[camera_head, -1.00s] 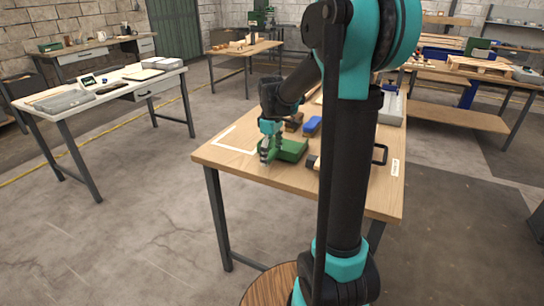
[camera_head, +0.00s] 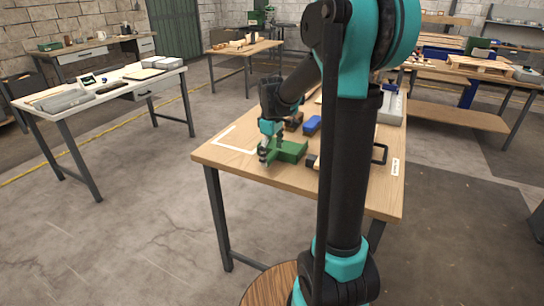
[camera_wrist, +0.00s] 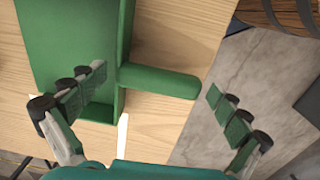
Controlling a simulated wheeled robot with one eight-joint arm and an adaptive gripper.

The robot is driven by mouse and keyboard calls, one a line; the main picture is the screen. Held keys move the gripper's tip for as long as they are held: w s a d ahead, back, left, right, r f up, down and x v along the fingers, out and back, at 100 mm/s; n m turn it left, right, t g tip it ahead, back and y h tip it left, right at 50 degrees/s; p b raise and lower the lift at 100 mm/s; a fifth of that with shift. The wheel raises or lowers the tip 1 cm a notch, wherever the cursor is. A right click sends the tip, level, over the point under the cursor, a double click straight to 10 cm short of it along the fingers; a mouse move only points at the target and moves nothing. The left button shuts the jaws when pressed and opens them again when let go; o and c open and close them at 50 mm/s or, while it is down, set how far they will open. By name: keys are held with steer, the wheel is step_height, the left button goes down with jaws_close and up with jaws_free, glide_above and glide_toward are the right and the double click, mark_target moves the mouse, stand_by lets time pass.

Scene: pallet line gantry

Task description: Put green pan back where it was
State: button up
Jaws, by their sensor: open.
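The green pan (camera_wrist: 65,45) lies on the wooden table (camera_wrist: 185,35), with its short handle (camera_wrist: 160,80) pointing right in the wrist view. In the head view the pan (camera_head: 291,151) is near the table's left front part, partly hidden by my gripper. My gripper (camera_wrist: 157,84) is open above the handle. In the wrist view its left finger overlaps the pan's edge and its right finger is past the handle's end, over the floor. I see no finger closed on the handle. A white line (camera_wrist: 122,135) shows beside the pan's edge.
A white corner outline (camera_head: 228,146) marks the table's left side. A black-handled object (camera_head: 380,154) is to the right, partly hidden by my arm. The table's front left edge is close.

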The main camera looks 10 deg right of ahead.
step_height(320, 180, up, 12)
steer(key=shift+s, duration=0.15)
steer(key=shift+a+f, duration=0.1)
steer(key=shift+f, duration=0.05)
